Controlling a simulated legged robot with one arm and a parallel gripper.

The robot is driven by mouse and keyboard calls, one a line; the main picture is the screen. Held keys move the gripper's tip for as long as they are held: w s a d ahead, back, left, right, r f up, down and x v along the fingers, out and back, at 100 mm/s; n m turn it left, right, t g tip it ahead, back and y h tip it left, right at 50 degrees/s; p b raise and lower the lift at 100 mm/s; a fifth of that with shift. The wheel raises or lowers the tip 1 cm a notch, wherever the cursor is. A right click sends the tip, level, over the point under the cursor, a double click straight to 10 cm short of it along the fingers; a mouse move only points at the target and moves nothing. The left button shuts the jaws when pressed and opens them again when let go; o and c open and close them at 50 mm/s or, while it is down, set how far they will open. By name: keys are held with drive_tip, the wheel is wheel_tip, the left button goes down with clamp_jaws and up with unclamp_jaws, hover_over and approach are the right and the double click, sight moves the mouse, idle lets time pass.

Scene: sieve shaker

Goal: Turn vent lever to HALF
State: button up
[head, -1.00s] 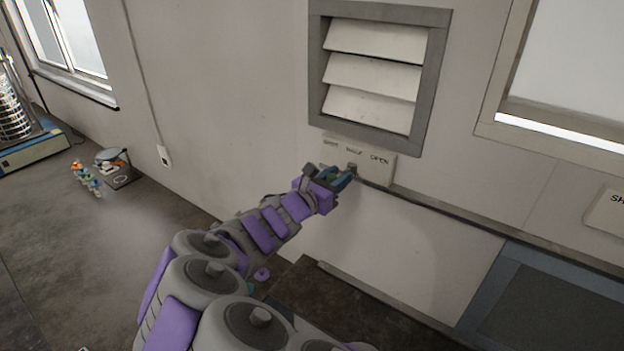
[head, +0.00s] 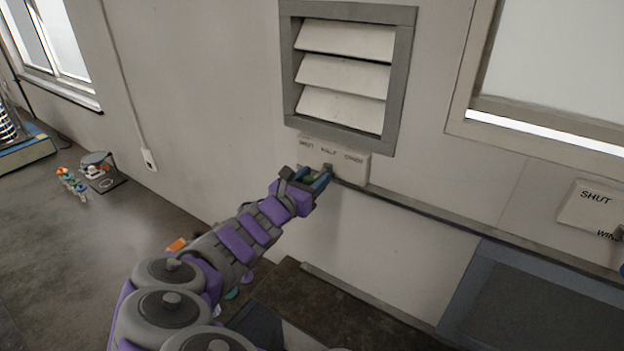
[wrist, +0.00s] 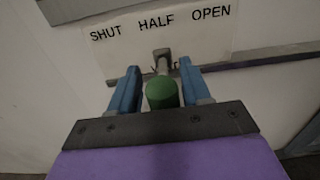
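The vent lever (wrist: 161,92) shows in the wrist view as a grey arm with a round green knob, below a label plate (wrist: 100,35) reading SHUT, HALF, OPEN. Its grey pivot sits under HALF, and the lever points toward me. My gripper (wrist: 159,85) has its two blue fingers on either side of the knob, with a visible gap on each side. In the head view my gripper (head: 313,180) is at the plate (head: 355,167) under the vent (head: 345,75), whose slats are tilted. The knob is partly hidden there by the fingers.
A window is at the upper right, with a second plate (head: 590,210) marked SHUT below it. A thin rail (head: 430,210) runs along the wall. A dark surface lies below my arm. Small bottles (head: 72,182) and a sieve stack stand at the left.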

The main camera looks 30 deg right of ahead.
drive_tip(key=shift+o, duration=0.4)
drive_tip(key=shift+s, duration=0.1)
drive_tip(key=v, duration=1.7)
drive_tip(key=shift+a+p, duration=0.2)
drive_tip(key=shift+p, duration=0.1)
drive_tip(key=shift+s, duration=0.1)
drive_tip(key=s+d+f+m+g+y+b, duration=0.25)
drive_tip(key=s+d+f+m+g, duration=0.25)
drive_tip(key=s+m, duration=0.25)
drive_tip(key=s+d+f+m+g+y+b, duration=0.2)
drive_tip(key=s+d+f+m+g+y, duration=0.25)
drive_tip(key=s, duration=0.45)
drive_tip(key=s+a+f+m+y+b, duration=0.5)
drive_tip(key=s+a+f+m+y, duration=0.4)
drive_tip(key=s+a+m, duration=0.2)
drive_tip(key=s+a, duration=0.1)
drive_tip(key=a, duration=0.1)
drive_tip(key=shift+s+a+f, duration=0.15)
drive_tip(key=shift+s+a, duration=0.1)
drive_tip(key=shift+a, duration=0.05)
